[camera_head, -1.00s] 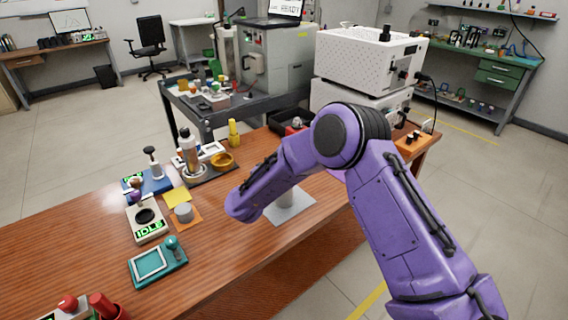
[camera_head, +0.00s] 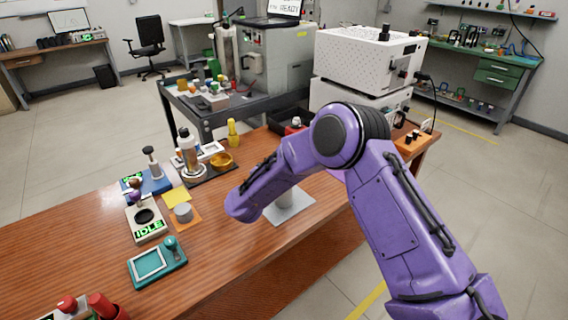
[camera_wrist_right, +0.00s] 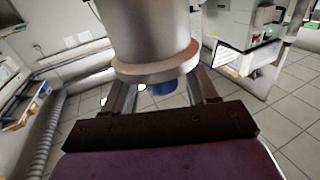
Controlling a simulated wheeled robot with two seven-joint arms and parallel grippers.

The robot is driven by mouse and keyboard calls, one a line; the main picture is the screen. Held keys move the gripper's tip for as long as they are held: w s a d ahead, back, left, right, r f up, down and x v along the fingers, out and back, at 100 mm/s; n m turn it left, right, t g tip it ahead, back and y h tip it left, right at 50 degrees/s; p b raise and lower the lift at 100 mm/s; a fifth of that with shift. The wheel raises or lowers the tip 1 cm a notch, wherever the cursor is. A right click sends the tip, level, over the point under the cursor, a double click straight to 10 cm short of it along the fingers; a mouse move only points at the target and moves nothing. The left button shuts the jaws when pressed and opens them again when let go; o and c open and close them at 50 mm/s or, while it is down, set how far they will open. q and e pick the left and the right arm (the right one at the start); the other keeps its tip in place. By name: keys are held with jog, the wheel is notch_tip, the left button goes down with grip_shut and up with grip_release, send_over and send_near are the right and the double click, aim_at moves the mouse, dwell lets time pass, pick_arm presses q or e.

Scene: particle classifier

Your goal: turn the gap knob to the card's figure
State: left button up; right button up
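My right arm, purple, crosses the right half of the head view and hides its own gripper there. I cannot make out a card with a readable figure. My left gripper is not in view.
A white perforated box (camera_head: 365,60) stands at the back right. The table's front middle is clear.

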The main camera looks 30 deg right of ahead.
jog(key=b+v, duration=0.1)
jog(key=v, duration=0.9)
jog(key=shift+s+a, duration=0.2)
jog(key=shift+a, duration=0.05)
jog(key=s+d+n+t+y+p, duration=0.4)
jog(key=d+n+t+y+p, duration=0.1)
jog(key=n+t+y+p, duration=0.25)
jog(key=shift+t, duration=0.25)
jog(key=p+x, duration=0.2)
jog(key=x, duration=0.7)
jog(key=shift+w+a, duration=0.1)
jog(key=shift+a, duration=0.05)
jog(key=shift+w+f, duration=0.1)
jog(key=shift+w, duration=0.3)
jog(key=c, duration=0.9)
